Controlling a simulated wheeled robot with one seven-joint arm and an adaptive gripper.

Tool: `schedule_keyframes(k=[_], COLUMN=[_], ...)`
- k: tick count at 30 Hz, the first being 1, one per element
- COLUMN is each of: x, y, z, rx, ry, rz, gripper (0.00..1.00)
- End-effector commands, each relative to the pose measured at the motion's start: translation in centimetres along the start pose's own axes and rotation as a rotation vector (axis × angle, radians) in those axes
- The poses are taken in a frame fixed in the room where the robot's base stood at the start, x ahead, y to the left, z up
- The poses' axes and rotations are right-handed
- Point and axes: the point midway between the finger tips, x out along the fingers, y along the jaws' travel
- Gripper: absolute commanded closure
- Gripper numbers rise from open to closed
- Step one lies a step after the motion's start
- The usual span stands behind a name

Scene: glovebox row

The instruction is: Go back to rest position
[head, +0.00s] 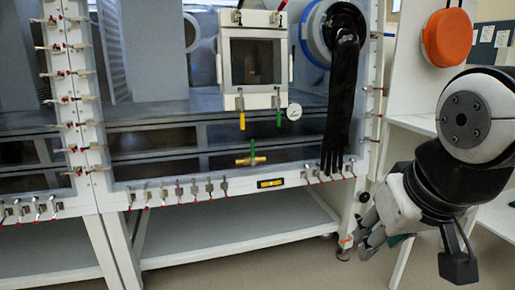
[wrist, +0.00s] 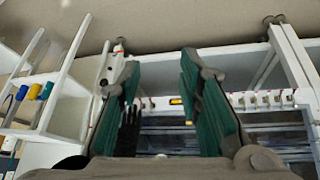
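My gripper (head: 372,228) hangs at the lower right of the head view, below my bent arm and right of the glovebox's corner leg. In the wrist view my gripper (wrist: 160,62) shows two green-padded fingers spread apart with nothing between them, so it is open and empty. The glovebox frame (head: 95,160) fills the left and middle of the head view. Its front edge lies beyond my fingers in the wrist view. The black glove (head: 343,95) hangs from a round port, left of my gripper. The far side of my gripper is hidden.
An orange round item (head: 447,38) hangs on a white panel at the right. White shelves (wrist: 70,80) with blue and yellow items stand left in the wrist view. Floor (head: 300,272) shows below.

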Motion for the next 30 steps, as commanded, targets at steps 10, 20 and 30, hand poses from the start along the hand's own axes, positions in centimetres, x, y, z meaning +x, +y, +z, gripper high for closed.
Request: schedule_keyframes(k=[10, 20, 30], x=[-2.9, -6.6, -12.3], y=[0.0, -0.1, 0.4], z=[15.6, 16.7, 12.2], rx=[0.084, 0.097, 0.089], ry=[-0.399, -0.467, -0.395], rz=[-0.015, -0.022, -0.022], gripper=[0.68, 0.68, 0.68])
